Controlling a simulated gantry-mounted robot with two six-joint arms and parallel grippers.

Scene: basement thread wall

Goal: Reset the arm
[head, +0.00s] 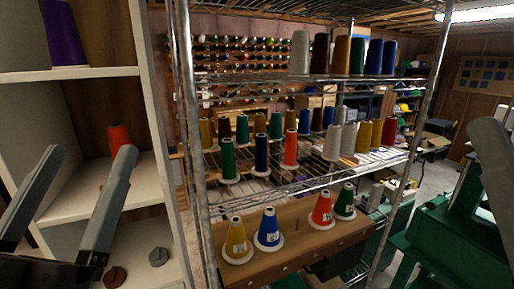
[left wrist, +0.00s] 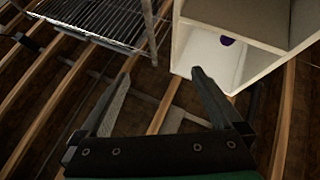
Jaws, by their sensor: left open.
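My left gripper (head: 90,152) is at the lower left of the head view, with its two grey fingers spread apart and nothing between them. It is in front of the white shelf unit (head: 70,73). In the left wrist view, the same gripper (left wrist: 160,75) is open and empty. A grey finger-like part (head: 490,150) at the right edge of the head view looks like part of my right gripper. It is cut off, so its opening cannot be told.
A wire rack (head: 320,77) holds several thread cones, with blue (head: 268,228) and yellow (head: 236,242) ones on its low wooden board. A red cone (head: 119,138) on the white shelf is partly behind a left finger. A purple cone (head: 62,35) stands higher up.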

